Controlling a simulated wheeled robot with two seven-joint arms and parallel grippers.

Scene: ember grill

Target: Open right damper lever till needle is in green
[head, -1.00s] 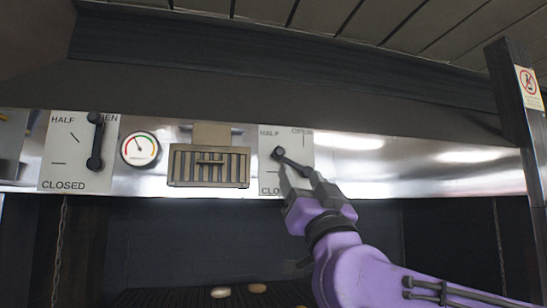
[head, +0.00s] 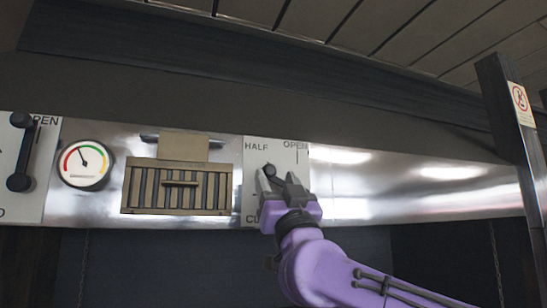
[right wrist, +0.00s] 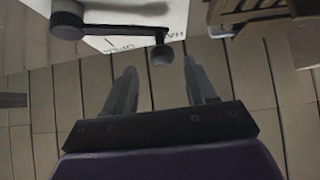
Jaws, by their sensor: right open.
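The right damper panel (head: 300,172) is white with HALF and OPEN labels. Its dark lever (head: 269,170) points up and left, its knob below HALF; my gripper hides its lower end. My right gripper (head: 274,180) is open in front of the panel. In the right wrist view, the lever's knob (right wrist: 163,55) lies just beyond the gap between the open fingers (right wrist: 160,85), ungripped. The gauge (head: 84,164) has its needle pointing up and slightly left; green appears on its right side. My left gripper is out of view.
A slatted vent (head: 178,188) is left of the right panel; it shows close by in the wrist view (right wrist: 250,12). The left damper lever (head: 20,152) stands upright toward OPEN. A dark post (head: 512,120) with a sign stands at right.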

